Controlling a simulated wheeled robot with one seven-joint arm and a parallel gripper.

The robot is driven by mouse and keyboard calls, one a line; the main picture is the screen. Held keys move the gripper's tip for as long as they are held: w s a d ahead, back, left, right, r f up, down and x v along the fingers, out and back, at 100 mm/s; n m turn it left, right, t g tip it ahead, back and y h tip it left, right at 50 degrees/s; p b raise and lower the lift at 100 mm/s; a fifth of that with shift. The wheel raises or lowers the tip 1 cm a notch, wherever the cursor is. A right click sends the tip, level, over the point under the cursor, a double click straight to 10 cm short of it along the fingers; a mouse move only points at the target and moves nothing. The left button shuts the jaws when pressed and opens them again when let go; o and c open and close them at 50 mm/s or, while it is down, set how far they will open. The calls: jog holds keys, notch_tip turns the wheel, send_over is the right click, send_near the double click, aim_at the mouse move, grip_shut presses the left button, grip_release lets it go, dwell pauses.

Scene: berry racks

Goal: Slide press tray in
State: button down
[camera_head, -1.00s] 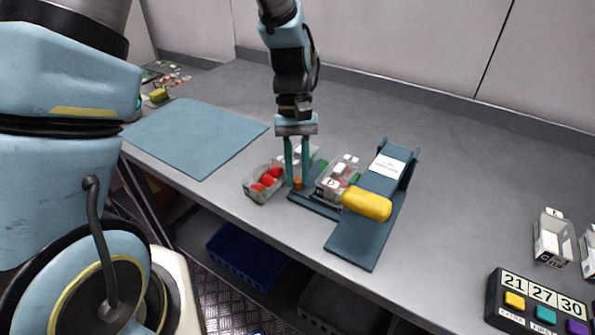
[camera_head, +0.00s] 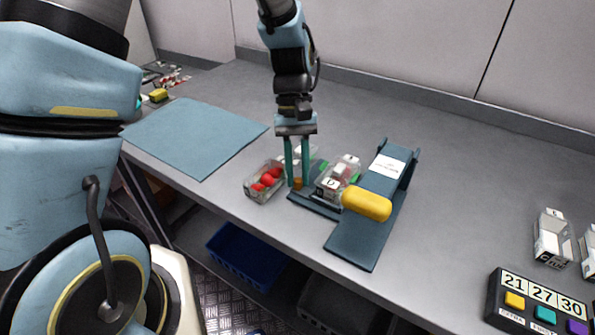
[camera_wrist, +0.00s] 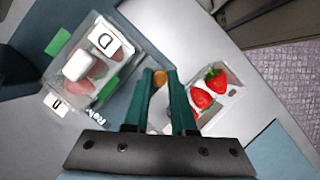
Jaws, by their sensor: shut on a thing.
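The press (camera_head: 362,235) is dark blue, with a raised back, a white label and a thick yellow handle (camera_head: 366,204) across it. The dark blue press tray (camera_head: 312,205) lies at its left side, with a clear lidded punnet (camera_head: 331,186) marked D on it; the punnet also shows in the wrist view (camera_wrist: 88,66). My gripper (camera_head: 297,180) points down at the tray's left end. Its two green fingers are shut on a small orange knob (camera_wrist: 160,75), which the fingers partly hide.
An open clear punnet with strawberries (camera_head: 264,181) stands just left of my gripper. A blue mat (camera_head: 195,135) lies farther left. A button box (camera_head: 540,300) and clear boxes (camera_head: 553,240) stand at the right. The bench's front edge is close to the tray.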

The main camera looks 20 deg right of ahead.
aim_at(340, 187)
jog(key=shift+d, duration=0.1)
jog(key=s+d, duration=0.1)
jog(key=s, duration=0.1)
jog(key=s+d, duration=0.2)
jog(key=s, duration=0.1)
jog(key=s+d, duration=0.2)
jog(key=s, duration=0.1)
jog(key=shift+p, duration=0.4)
jog(key=c, duration=0.8)
grip_release()
jog(key=shift+o, duration=0.3)
jog(key=b+v, duration=0.2)
jog(key=v, duration=0.8)
jog(key=shift+w+r, duration=0.15)
jog(key=shift+r, duration=0.25)
